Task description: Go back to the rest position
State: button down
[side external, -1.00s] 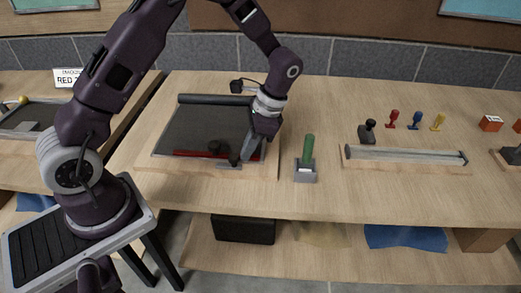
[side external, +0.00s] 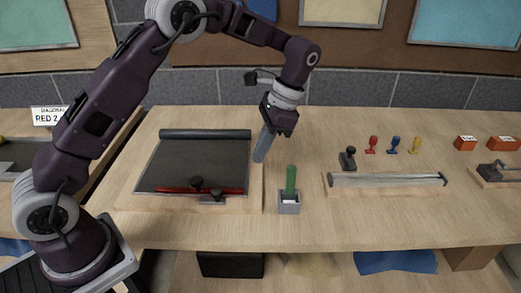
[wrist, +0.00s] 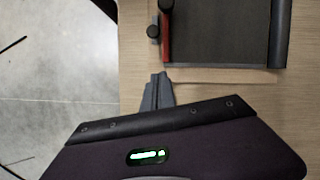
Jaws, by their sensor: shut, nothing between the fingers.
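My gripper (side external: 262,152) is shut and empty, its fingers pointing down above the right edge of a dark mat board (side external: 190,155). In the wrist view my gripper's fingertips (wrist: 159,78) are together, beside the board's wooden edge, with nothing held. The board has a black roller (side external: 205,134) along its back edge and a red bar (side external: 172,190) along its front. Two dark knobs (side external: 197,182) stand near that bar, which also shows in the wrist view (wrist: 166,38).
A grey holder (side external: 288,205) with a green-handled tool (side external: 291,179) stands right of the board. A silver bar (side external: 385,180) lies on a wooden base. Behind it are a black stamp (side external: 348,158) and red, blue and yellow ones (side external: 393,145). Orange boxes (side external: 503,143) sit far right.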

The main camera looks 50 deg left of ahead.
jog(key=shift+r, duration=0.2)
jog(key=s+r+n+t+h, duration=0.1)
jog(key=s+r+n+t, duration=0.25)
jog(key=s+r, duration=0.85)
jog(key=s+n+t+h, duration=0.1)
jog(key=s+n+t, duration=0.2)
jog(key=s, duration=1.1)
jog(key=r+t, duration=0.1)
jog(key=t, duration=0.1)
jog(key=shift+d+t, duration=0.25)
jog(key=shift+t, duration=0.1)
